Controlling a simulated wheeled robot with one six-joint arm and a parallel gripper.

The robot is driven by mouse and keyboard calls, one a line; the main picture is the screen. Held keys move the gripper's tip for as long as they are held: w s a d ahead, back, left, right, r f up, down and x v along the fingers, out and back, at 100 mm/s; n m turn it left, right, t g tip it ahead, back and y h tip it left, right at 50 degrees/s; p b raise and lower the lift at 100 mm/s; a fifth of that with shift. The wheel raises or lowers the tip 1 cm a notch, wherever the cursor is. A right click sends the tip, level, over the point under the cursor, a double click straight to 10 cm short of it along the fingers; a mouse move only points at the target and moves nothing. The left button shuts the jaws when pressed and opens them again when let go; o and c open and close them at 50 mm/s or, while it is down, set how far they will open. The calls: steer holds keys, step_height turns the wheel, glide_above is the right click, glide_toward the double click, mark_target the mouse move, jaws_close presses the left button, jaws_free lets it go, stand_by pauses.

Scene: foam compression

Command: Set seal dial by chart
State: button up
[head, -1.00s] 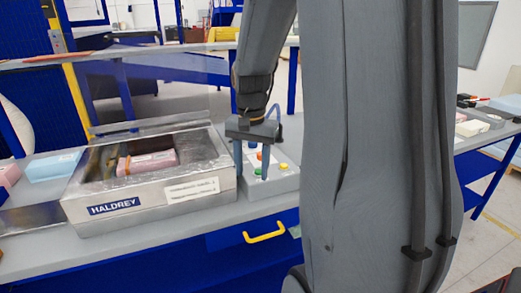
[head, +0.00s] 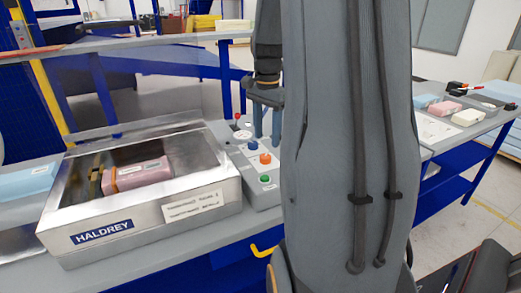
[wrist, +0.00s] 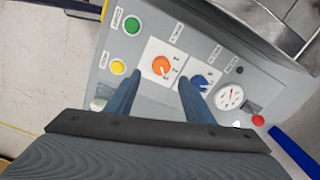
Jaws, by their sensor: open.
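My gripper (wrist: 160,88) is open and empty above the control panel (wrist: 190,52). Its two fingers reach down on either side of the orange dial (wrist: 162,67), apart from it in the picture; contact cannot be told. The blue dial (wrist: 201,82) is just right of the right finger. Both dials have white scale plates; the small labels are too blurred to read, so which one is the seal dial is unclear. In the head view my gripper (head: 267,128) is over the panel's right side, with the orange dial (head: 265,158) below. No chart is clearly readable.
A metal HALDREY machine (head: 215,180) with a pink foam block (head: 143,172) inside stands left of the panel. Green (wrist: 132,25) and yellow (wrist: 118,67) buttons, a round gauge (wrist: 230,97) and a red knob (wrist: 258,120) flank the dials. More blocks lie on the right table (head: 455,137).

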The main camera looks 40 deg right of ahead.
mark_target(265, 156)
steer(key=shift+w+a+f+p, duration=0.1)
steer(key=shift+f+p, duration=0.15)
steer(key=shift+f, duration=0.9)
steer(key=shift+s+a+f+p, duration=0.1)
steer(key=shift+f+p, duration=0.2)
steer(key=shift+f, duration=0.9)
steer(key=shift+w+a+f+p, duration=0.1)
steer(key=shift+f+p, duration=0.15)
steer(key=shift+f, duration=0.9)
steer(key=c, duration=1)
